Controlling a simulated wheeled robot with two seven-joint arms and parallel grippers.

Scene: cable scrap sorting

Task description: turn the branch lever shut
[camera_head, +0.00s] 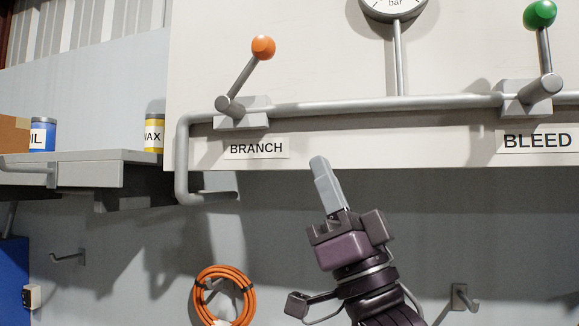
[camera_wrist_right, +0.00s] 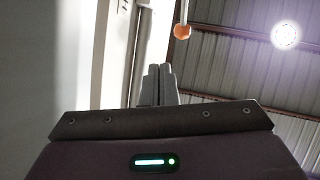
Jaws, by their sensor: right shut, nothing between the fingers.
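The branch lever (camera_head: 249,72) is a grey rod with an orange ball knob. It tilts up and to the right from its pivot above the BRANCH label (camera_head: 257,148). My right gripper (camera_head: 319,162) is shut and empty, pointing up, below and to the right of the lever and apart from it. In the right wrist view, the shut fingers of the right gripper (camera_wrist_right: 158,72) point toward the upper part, and the orange knob (camera_wrist_right: 182,31) hangs beyond them, slightly right. My left gripper is not in view.
A second lever with a green knob (camera_head: 540,14) stands above the BLEED label (camera_head: 537,140) at right. A grey pipe (camera_head: 390,104) runs between the levers, below a gauge (camera_head: 394,8). A shelf (camera_head: 80,170) with tins is at left. An orange cable coil (camera_head: 224,293) hangs below.

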